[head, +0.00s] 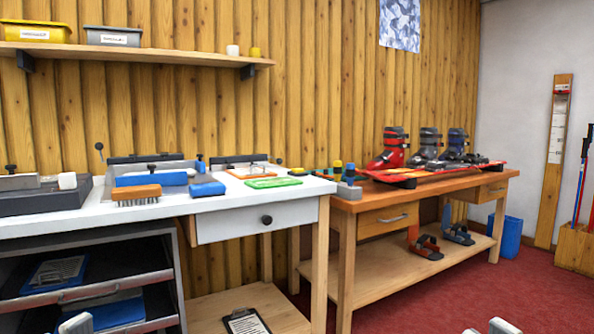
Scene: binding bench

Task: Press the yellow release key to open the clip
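I cannot make out a yellow release key or its clip for certain. Small yellow-topped pieces (350,169) stand at the left end of the wooden bench (430,187), too small to tell what they are. Ski bindings (425,247) lie on that bench's lower shelf. A clipboard (246,322) lies on the low shelf under the white bench. My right gripper (488,328) shows only as pale tips at the bottom edge, apart from each other, with nothing seen between them. A pale tip of my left gripper (77,323) shows at bottom left; the rest is out of frame.
The white bench (215,205) holds an orange brush (137,195), blue blocks (207,189) and a green pad (272,182). Ski boots (390,148) and a red ski stand on the wooden bench. A dark drawer unit (90,250) stands at left. The red carpet (470,290) is clear.

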